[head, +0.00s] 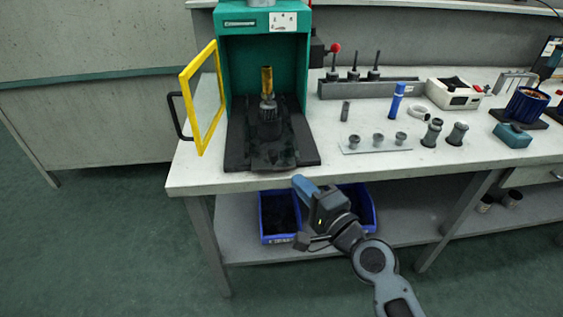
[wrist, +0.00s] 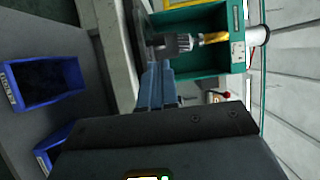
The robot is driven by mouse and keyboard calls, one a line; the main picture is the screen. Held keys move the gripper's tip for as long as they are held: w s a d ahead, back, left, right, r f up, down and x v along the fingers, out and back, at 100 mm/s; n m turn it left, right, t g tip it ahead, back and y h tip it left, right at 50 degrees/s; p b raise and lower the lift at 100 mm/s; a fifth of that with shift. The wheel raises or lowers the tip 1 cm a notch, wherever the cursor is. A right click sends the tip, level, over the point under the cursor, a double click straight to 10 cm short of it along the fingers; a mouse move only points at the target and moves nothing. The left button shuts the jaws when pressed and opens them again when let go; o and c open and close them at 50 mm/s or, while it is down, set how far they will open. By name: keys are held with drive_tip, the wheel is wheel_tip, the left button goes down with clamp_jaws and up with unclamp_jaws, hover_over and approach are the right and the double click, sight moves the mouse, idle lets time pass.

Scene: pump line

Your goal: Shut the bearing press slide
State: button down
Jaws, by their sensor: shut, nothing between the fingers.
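The bearing press (head: 262,28) is a green housing at the left end of the bench. Its black slide (head: 247,151) sticks out of the front toward the bench's front edge. A dark ribbed part and a brass cylinder (head: 267,80) stand on the slide, and they also show in the wrist view (wrist: 216,38). The yellow-framed door (head: 195,100) with a black handle stands open to the left. My gripper (head: 301,182) is shut and empty, just in front of the bench edge, near the slide's front right corner. Its blue-grey fingers (wrist: 156,72) point toward the press in the wrist view.
Right of the press are a rack with dark pegs (head: 368,89), a blue cylinder (head: 396,101), a plate with small parts (head: 376,147) and a white box (head: 453,94). Blue bins (head: 280,236) sit on the lower shelf below my gripper. Floor in front is clear.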

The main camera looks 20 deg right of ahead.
sight(276, 159)
drive_tip(key=w, duration=0.5)
drive_tip(key=w+a+p, duration=0.1)
drive_tip(key=w, duration=0.1)
drive_tip(key=shift+w, duration=0.3)
drive_tip(key=w+d+b, duration=0.1)
drive_tip(key=w, duration=0.1)
drive_tip(key=w+b, duration=0.1)
drive_tip(key=w, duration=0.2)
drive_tip(key=w+d+b, duration=0.1)
drive_tip(key=w, duration=0.1)
drive_tip(key=shift+w+d, duration=0.3)
drive_tip(key=shift+w, duration=0.05)
drive_tip(key=shift+s, duration=0.1)
